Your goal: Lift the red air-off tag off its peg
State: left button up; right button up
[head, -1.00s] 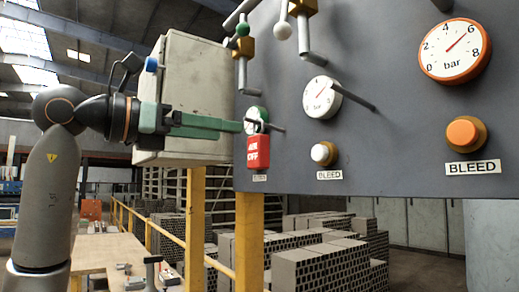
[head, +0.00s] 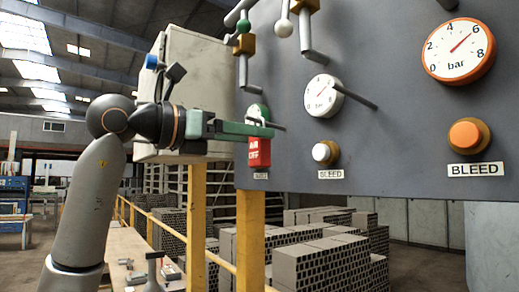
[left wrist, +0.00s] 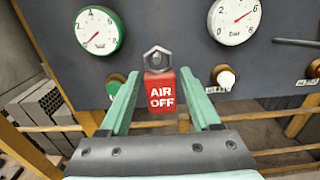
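The red air-off tag (head: 259,153) hangs on the grey panel, below the small green-rimmed gauge at the panel's left edge. In the left wrist view the tag (left wrist: 161,92) faces me with its white lettering upright. A grey hexagonal ring (left wrist: 157,58) shows at its top; the peg is seen nearly end-on there and is hard to make out. My left gripper (left wrist: 162,76) is open, with one green finger on each side of the tag and gaps between. In the head view the left gripper (head: 262,130) overlaps the tag's upper part. My right gripper is not in view.
The panel (head: 390,130) carries a white gauge (head: 322,96) with a grey rod beside it, bleed buttons (head: 326,152), and valves above. A grey box (head: 190,75) stands behind my left arm. Yellow posts (head: 250,235) and stacked hollow bricks (head: 325,265) are below.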

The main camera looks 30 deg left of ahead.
pick_arm(q)
grip_shut()
jog(key=shift+r, duration=0.15)
dwell(0.4)
jog(key=b+v, duration=0.1)
jog(key=v, duration=1.7)
jog(key=shift+r, duration=0.15)
